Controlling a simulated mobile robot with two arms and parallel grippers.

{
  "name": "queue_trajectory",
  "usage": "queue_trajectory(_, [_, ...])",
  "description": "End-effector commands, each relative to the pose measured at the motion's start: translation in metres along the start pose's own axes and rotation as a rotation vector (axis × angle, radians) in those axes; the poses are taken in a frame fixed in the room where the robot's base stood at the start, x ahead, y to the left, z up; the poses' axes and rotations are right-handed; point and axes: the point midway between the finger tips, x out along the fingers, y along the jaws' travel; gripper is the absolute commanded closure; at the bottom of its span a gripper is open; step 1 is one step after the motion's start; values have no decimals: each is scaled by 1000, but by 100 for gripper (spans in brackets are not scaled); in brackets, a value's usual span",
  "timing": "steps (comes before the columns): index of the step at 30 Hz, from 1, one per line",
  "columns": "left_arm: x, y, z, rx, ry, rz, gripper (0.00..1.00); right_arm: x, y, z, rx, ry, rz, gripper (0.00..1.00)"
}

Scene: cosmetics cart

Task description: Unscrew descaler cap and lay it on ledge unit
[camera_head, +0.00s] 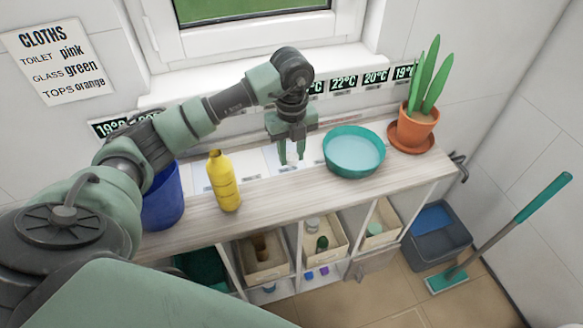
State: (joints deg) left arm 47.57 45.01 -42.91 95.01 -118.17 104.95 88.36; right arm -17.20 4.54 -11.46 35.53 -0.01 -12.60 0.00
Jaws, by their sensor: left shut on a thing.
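The yellow descaler bottle (225,184) stands upright on the pale wooden top of the ledge unit (190,222). Its narrow neck shows no separate cap that I can make out. My left gripper (292,162) is to the right of the bottle and apart from it, pointing down above the ledge. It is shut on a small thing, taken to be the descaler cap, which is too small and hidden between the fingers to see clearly. My right gripper is not in view.
A teal basin (354,152) with liquid sits right of my gripper, with a potted plant (413,125) beyond it. A blue bucket (163,200) stands left of the bottle. The window sill (250,86) is behind.

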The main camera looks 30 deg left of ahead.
Motion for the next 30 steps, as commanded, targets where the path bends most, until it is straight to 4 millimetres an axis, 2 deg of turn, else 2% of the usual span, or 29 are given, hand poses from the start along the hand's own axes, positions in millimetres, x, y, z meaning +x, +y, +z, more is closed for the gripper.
queue_trajectory(3, [18, 0, -1, 1, 2, 0, 100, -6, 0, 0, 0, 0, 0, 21])
queue_trajectory(8, [31, 0, -1, 1, 1, 0, 100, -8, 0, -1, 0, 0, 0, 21])
queue_trajectory(15, [64, 0, -1, 1, 1, 1, 100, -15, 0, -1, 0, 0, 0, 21])
queue_trajectory(29, [75, 0, 0, 2, -1, -1, 100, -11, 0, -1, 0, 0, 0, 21])
queue_trajectory(30, [73, 0, 0, 2, -1, -1, 58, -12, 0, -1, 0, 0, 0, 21])
